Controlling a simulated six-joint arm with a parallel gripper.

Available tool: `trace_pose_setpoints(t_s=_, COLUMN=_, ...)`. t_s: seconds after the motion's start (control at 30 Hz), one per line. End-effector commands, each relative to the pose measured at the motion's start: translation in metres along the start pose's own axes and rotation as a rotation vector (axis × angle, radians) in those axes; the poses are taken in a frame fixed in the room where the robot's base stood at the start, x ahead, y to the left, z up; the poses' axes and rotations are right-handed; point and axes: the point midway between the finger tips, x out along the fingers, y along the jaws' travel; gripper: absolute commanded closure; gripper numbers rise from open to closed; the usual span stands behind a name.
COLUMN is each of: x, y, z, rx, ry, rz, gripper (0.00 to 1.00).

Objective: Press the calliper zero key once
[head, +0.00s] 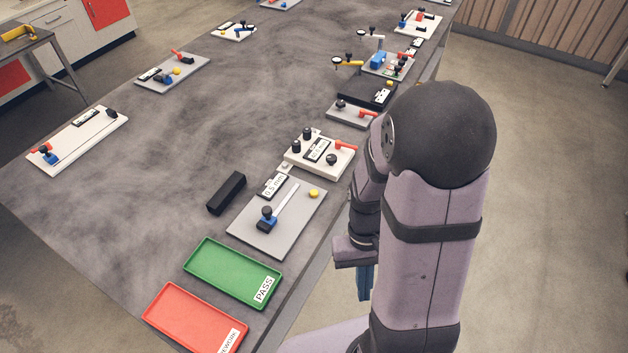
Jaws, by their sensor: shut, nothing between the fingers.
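A grey plate (262,240) near the table's right edge carries a pale bar (287,199), a blue block (267,222) with a black knob, and a round yellow button (313,193). A label reading 0.5 mm (273,185) stands at its back edge. I cannot tell for sure whether the yellow button is the calliper zero key; other plates have similar buttons. My gripper (364,284) has blue fingers pointing down, shut and empty, to the right of the grey plate and apart from it. It appears beyond the table's edge. My arm hides part of the edge.
A green PASS tray (203,285) and a red tray (166,318) lie at the front. A black block (226,193) lies left of the plate. A white fixture with knobs (296,158) stands behind it. Several more fixtures line the far table; its middle (200,130) is clear.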

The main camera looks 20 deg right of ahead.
Motion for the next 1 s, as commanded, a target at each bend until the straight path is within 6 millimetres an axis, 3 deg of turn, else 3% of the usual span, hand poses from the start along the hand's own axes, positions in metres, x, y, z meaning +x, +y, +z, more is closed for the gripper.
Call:
trace_pose_setpoints(t_s=0.07, x=-0.009, y=0.017, z=-0.004, rx=-0.021, ry=-0.021, rz=0.028, gripper=1.00)
trace_pose_setpoints(t_s=0.17, x=-0.009, y=0.041, z=-0.028, rx=-0.082, ry=0.007, rz=0.079, gripper=1.00)
trace_pose_setpoints(t_s=0.3, x=-0.007, y=0.071, z=-0.084, rx=-0.231, ry=0.124, rz=0.159, gripper=1.00)
trace_pose_setpoints(t_s=0.47, x=-0.013, y=0.082, z=-0.156, rx=-0.433, ry=0.303, rz=0.232, gripper=1.00)
trace_pose_setpoints(t_s=0.57, x=-0.023, y=0.077, z=-0.199, rx=-0.570, ry=0.425, rz=0.268, gripper=1.00)
trace_pose_setpoints(t_s=0.73, x=-0.061, y=0.055, z=-0.262, rx=-0.800, ry=0.647, rz=0.319, gripper=1.00)
trace_pose_setpoints(t_s=0.9, x=-0.105, y=0.017, z=-0.301, rx=-1.032, ry=0.857, rz=0.342, gripper=1.00)
trace_pose_setpoints(t_s=1.0, x=-0.124, y=-0.009, z=-0.310, rx=-1.159, ry=0.964, rz=0.333, gripper=1.00)
